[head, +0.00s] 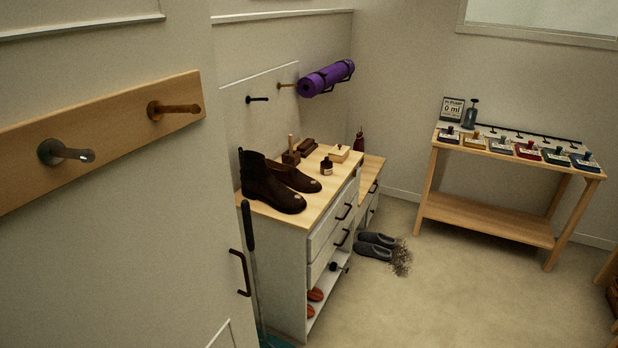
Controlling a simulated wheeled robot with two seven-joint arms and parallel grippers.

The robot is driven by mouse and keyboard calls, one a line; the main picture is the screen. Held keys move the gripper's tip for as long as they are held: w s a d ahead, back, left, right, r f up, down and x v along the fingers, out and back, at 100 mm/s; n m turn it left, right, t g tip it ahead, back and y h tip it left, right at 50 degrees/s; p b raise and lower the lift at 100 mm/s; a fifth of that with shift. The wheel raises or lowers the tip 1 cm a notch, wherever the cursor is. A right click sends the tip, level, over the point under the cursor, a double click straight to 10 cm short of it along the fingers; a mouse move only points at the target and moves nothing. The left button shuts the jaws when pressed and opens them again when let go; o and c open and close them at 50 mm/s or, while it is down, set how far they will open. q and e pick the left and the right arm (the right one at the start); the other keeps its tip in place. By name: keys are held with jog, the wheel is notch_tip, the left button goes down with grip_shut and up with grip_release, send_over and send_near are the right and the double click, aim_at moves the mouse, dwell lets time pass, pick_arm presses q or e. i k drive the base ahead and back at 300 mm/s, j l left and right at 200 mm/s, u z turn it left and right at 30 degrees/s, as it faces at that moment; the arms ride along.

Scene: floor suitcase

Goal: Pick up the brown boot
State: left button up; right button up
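Each has a pale spot near the toe. Neither of my grippers is in view.
Wooden brush-like blocks (291,157), a small dark bottle (326,166) and a light box (339,153) sit behind the boots. Grey slippers (376,245) and debris (402,258) lie on the floor. A long-handled tool (249,240) leans by the cabinet. Open floor (450,300) lies right.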

aim_at(258, 182)
jog(key=i+l+z, duration=0.35)
jog(key=i, duration=0.45)
jog(key=i+z, duration=0.35)
jog(key=i, duration=0.45)
jog(key=i+u, duration=0.4)
jog(key=i+l+u, duration=0.2)
jog(key=u, duration=0.15)
jog(key=i+l+u, duration=0.75)
jog(key=k+j, duration=0.05)
jog(key=j, duration=0.05)
